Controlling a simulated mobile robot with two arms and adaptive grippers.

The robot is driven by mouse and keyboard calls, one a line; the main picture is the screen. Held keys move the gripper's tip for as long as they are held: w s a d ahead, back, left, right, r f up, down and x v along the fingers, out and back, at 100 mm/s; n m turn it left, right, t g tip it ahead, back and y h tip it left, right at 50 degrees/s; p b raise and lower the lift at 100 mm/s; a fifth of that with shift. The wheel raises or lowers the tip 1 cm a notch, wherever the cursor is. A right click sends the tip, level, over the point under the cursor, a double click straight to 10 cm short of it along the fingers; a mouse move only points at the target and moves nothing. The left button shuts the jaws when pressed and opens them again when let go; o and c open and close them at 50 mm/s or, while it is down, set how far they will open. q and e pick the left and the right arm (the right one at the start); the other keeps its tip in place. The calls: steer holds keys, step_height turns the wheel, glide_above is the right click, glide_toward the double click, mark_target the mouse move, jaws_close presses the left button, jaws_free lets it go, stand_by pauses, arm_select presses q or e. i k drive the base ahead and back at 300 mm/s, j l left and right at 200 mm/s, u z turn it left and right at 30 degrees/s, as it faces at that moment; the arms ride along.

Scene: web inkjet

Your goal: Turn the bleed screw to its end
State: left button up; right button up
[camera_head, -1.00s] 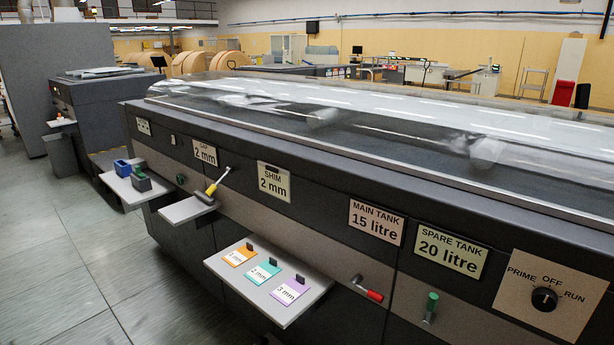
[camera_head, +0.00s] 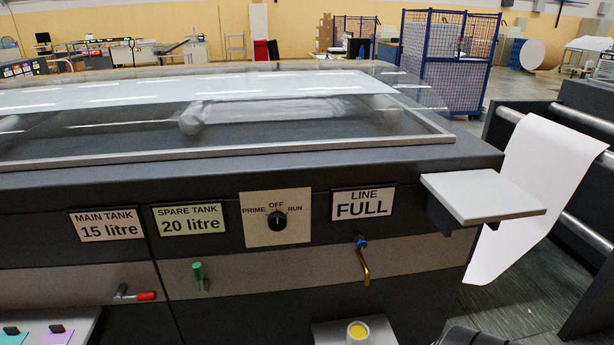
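A small blue fitting (camera_head: 361,243) sits on the front of the machine under the LINE FULL sign, with a bent brass spout (camera_head: 364,266) hanging below it. It looks like the bleed screw, but its slot or turn cannot be made out. A cup (camera_head: 357,331) with yellow contents stands on a small light shelf (camera_head: 328,333) below the spout. The selector knob (camera_head: 277,221) points up at OFF. The LINE sign (camera_head: 362,203) reads FULL.
A red-handled lever (camera_head: 146,295) and a green-handled valve (camera_head: 198,271) are on the front to the left. An empty grey shelf (camera_head: 484,196) juts out at the right corner. White paper web (camera_head: 530,190) hangs beyond it.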

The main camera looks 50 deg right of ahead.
mark_target(362, 244)
steer(key=z, duration=1.85)
